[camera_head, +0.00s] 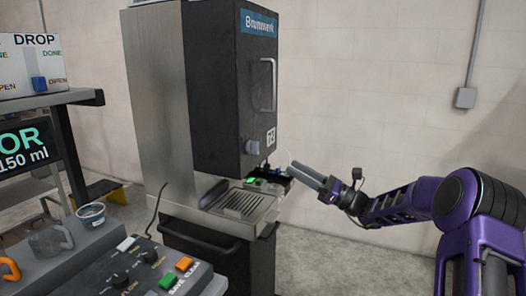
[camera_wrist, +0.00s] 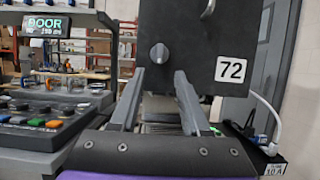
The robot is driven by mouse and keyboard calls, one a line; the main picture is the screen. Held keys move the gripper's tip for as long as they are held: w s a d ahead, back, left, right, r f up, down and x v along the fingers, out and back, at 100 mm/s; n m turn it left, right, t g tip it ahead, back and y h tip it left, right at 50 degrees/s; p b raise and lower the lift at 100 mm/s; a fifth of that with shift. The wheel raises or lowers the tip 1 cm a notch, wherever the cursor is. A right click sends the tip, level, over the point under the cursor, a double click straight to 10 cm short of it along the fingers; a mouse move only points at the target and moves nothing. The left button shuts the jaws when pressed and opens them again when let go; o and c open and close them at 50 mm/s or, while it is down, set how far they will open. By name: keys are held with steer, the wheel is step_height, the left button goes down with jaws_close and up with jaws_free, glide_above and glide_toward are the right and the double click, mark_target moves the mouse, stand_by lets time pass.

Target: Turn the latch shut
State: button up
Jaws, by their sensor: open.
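The latch is a small grey round knob (camera_head: 252,147) low on the front of the dark dispenser door (camera_head: 235,60). It also shows in the wrist view (camera_wrist: 159,53), beside the "72" label. The direction in which the knob is turned is too small to tell. My gripper (camera_head: 292,170) is in front of the dispenser, to the right of and below the knob in the head view. In the wrist view its two fingers (camera_wrist: 159,78) are apart with nothing between them. The knob appears beyond and just above the fingertips, apart from them.
A drip tray with a slotted grate (camera_head: 244,204) juts out below the door. A vertical handle (camera_head: 270,85) is on the door. A control panel (camera_head: 145,265) with knobs and buttons stands at the front left, near a grey mug (camera_head: 50,240). Floor at right is free.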

mark_target(258, 147)
steer(key=x, duration=1.1)
steer(key=shift+w+a, duration=0.1)
steer(key=shift+a, duration=0.25)
steer(key=shift+c, duration=0.3)
jaws_close()
